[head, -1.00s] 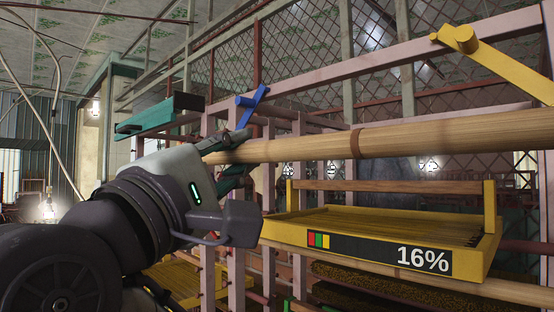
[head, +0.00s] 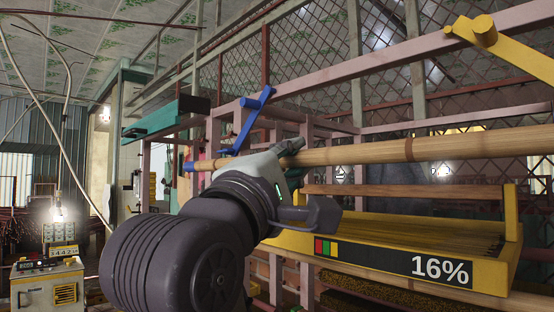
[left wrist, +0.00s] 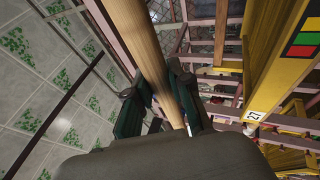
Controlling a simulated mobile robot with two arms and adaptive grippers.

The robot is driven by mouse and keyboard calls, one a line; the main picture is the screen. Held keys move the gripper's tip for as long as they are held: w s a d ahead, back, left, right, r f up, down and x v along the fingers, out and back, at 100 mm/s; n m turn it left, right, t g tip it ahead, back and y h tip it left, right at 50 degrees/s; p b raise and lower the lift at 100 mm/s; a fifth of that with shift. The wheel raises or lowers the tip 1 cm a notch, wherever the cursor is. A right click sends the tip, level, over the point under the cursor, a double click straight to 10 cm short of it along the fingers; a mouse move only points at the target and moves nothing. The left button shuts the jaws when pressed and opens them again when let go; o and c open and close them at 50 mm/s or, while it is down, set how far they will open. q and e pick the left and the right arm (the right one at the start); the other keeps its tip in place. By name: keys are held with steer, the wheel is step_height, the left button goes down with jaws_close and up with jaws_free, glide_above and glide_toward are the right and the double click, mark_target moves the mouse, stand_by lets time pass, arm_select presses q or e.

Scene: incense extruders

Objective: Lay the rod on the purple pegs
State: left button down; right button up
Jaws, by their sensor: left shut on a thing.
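The long wooden rod (head: 400,149) runs nearly level across the head view and out at the right edge. My left gripper (head: 290,148) is shut on it near its left part. In the left wrist view the rod (left wrist: 148,45) lies between the two dark green fingers of that gripper (left wrist: 165,105). A blue peg on a slanted blue arm (head: 248,104) stands above and behind the rod, and a yellow peg (head: 484,30) is at upper right, apart from the rod. I cannot make out a plainly purple peg. My right gripper is not in view.
A yellow tray (head: 480,268) marked 16% sits below the rod at right. Pale pink frame beams (head: 400,58) and wire mesh (head: 310,70) stand behind.

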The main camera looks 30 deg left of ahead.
mark_target(319, 162)
arm_select(q)
steer(key=shift+w+d, duration=0.15)
steer(key=shift+w, duration=0.25)
steer(key=shift+w+d+f+b, duration=0.35)
steer(key=shift+w+d+f, duration=0.1)
steer(key=shift+w, duration=0.65)
steer(key=shift+w+d+f+b, duration=0.3)
steer(key=shift+w+d+f, duration=0.15)
steer(key=shift+w, duration=0.65)
steer(key=shift+w+d+f+b, duration=0.35)
steer(key=shift+w+f, duration=0.15)
steer(key=shift+w, duration=0.6)
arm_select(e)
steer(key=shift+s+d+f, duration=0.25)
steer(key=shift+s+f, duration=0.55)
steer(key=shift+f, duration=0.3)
arm_select(q)
steer(key=c, duration=1)
jaws_free()
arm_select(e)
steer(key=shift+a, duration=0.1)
arm_select(q)
steer(key=shift+o, duration=0.2)
steer(key=o, duration=0.3)
steer(key=shift+s, duration=0.1)
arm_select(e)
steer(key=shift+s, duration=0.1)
